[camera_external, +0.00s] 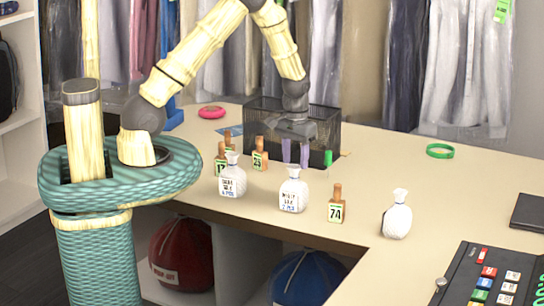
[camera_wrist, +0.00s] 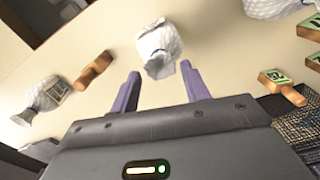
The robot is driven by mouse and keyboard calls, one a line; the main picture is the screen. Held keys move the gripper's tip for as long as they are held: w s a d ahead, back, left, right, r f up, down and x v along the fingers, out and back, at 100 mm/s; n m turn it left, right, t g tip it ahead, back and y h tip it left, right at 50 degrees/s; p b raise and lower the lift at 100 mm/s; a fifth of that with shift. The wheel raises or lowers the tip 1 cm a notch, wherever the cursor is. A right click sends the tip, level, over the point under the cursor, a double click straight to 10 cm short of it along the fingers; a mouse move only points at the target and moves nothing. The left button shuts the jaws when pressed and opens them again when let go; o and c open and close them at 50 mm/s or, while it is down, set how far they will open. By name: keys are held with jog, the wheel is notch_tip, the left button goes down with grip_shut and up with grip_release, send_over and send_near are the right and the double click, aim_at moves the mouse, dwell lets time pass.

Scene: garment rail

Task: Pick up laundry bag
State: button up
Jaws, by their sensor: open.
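Three white tied cloth bags stand on the counter in the external view: a left one with a label (camera_external: 232,180), a middle one with a label (camera_external: 293,192) and a plain one further right (camera_external: 397,217). My gripper (camera_external: 295,160) points down, open and empty, just behind the middle bag. In the wrist view, my gripper (camera_wrist: 160,76) has its two purple fingers apart. A white bag (camera_wrist: 158,45) appears ahead of the gap between them, and I cannot tell its distance. Another white bag (camera_wrist: 38,95) is at the left and part of one (camera_wrist: 270,8) at the top right.
A black mesh basket (camera_external: 262,118) stands behind my gripper. Wooden number tags (camera_external: 336,204) stand among the bags. A red bag (camera_external: 181,253) and a blue bag (camera_external: 308,278) sit under the counter. A keypad (camera_external: 490,285) is at front right. Garments hang behind.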

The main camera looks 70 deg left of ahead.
aim_at(295, 167)
jog(key=shift+s+f+p, duration=0.1)
jog(key=shift+f+p, duration=0.55)
jog(key=shift+f, duration=1.2)
jog(key=shift+c, duration=0.3)
grip_shut()
